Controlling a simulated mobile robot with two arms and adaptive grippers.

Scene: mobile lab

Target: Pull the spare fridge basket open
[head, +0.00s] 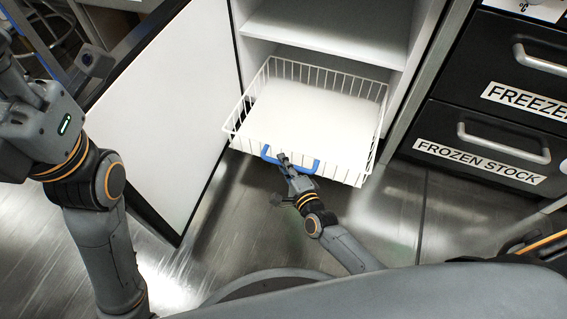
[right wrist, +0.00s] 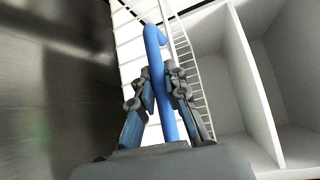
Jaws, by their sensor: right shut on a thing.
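The white wire basket (head: 310,115) juts out of the bottom of the open fridge, level and with a bare white floor. Its blue handle (head: 306,166) is on the front edge. My right gripper (head: 284,160) is shut on the blue handle. In the right wrist view the blue handle (right wrist: 154,50) runs between the two fingers of my right gripper (right wrist: 162,85), with the white basket wires (right wrist: 130,45) behind it. My left arm comes in at the left of the head view, but its fingers are not clearly in view.
The fridge door (head: 165,100) stands open on the left of the basket. A white shelf (head: 330,45) is above it. Black drawers (head: 490,130) labelled FREEZER and FROZEN STOCK stand on the right. The metal floor (head: 390,215) in front is clear.

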